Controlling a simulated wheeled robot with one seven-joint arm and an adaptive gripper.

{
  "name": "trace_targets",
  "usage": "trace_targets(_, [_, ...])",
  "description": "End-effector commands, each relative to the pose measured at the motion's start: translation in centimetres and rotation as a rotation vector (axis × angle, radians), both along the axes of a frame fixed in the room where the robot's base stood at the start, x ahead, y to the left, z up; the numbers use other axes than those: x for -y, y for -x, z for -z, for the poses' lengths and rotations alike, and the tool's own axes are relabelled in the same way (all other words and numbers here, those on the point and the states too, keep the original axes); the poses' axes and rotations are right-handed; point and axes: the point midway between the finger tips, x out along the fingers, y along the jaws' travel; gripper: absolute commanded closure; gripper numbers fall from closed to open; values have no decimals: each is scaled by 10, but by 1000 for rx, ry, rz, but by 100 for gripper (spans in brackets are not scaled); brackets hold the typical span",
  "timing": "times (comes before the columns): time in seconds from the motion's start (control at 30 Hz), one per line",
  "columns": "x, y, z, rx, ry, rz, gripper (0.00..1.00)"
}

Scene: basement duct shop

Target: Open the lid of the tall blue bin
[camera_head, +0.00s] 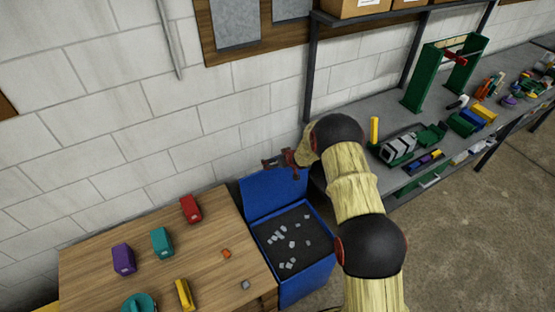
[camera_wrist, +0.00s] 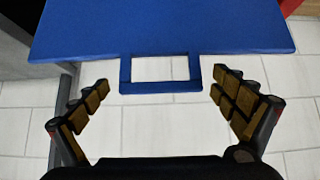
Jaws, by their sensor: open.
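The tall blue bin (camera_head: 307,281) stands between the wooden table and the metal shelving. Its blue lid (camera_head: 268,193) is raised, standing steeply at the back of the bin near the wall. The bin's dark inside shows, with several small grey scraps in it. My gripper (camera_head: 279,161) is at the lid's upper edge. In the wrist view, the lid (camera_wrist: 160,28) fills the top, and its loop-shaped handle (camera_wrist: 160,87) lies between my gripper's (camera_wrist: 161,82) spread fingers. Gaps show between the handle and the fingers on both sides.
The wooden table (camera_head: 120,240) at left holds red, teal, purple and yellow blocks and small scraps. Metal shelving (camera_head: 350,140) with tools and parts runs along the wall at right. The block wall is close behind the lid. Floor is clear at lower right.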

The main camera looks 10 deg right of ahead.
Motion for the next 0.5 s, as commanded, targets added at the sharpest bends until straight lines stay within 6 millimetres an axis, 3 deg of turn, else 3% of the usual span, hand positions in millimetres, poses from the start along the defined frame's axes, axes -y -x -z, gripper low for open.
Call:
trace_targets(0.27, [2, 4, -3, -2, 0, 1, 3])
trace_targets(0.5, [9, 27, -29, 1, 0, 1, 3])
